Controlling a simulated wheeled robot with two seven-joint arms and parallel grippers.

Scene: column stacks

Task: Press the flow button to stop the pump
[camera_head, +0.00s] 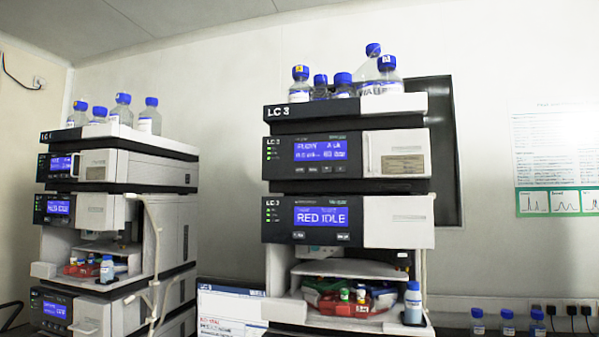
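Two instrument column stacks are in view. On the right stack, the upper module (390,138) has a lit blue screen (321,149) with small text that I cannot read surely. A row of small buttons (320,169) sits below that screen; their labels are too small to read, so I cannot tell which is the flow button. The module below it (395,215) has a screen reading "RED IDLE" (321,217). The left stack has a similar upper module (95,165) with a lit screen (61,165). Neither of my grippers is in view.
Blue-capped bottles (301,85) stand on top of both stacks. Open bays hold coloured trays and vials (345,297), with a bottle (412,303) at the right bay's front. A monitor (225,305) stands between the stacks. Tubing (152,240) hangs beside the left stack.

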